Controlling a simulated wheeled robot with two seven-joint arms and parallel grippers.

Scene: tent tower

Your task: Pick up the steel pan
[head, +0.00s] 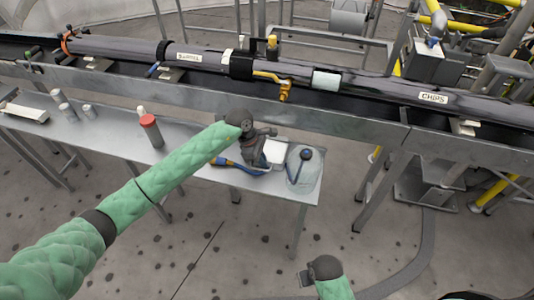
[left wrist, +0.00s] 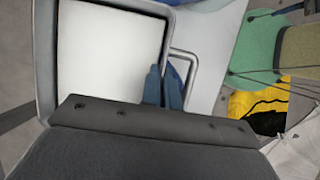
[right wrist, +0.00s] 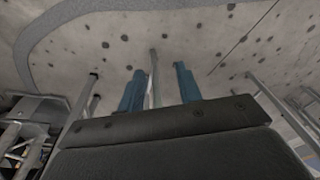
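The steel pan (head: 273,151) is a pale rectangular vessel at the right part of the steel table, just right of my left gripper (head: 256,160). In the left wrist view the pan (left wrist: 108,60) is close, with a bright flat inside, a grey rim and a wire loop handle (left wrist: 192,65). My left gripper (left wrist: 164,88) has its blue fingers close together across the rim on the handle side, shut on it. I cannot tell whether the pan rests on the table.
The steel table (head: 110,140) also holds a clear jug (head: 303,168), a blue-handled item (head: 240,168), a red-capped bottle (head: 151,130) and small cylinders (head: 62,105). A long rail with dark tubes (head: 200,57) runs behind. Open floor lies in front.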

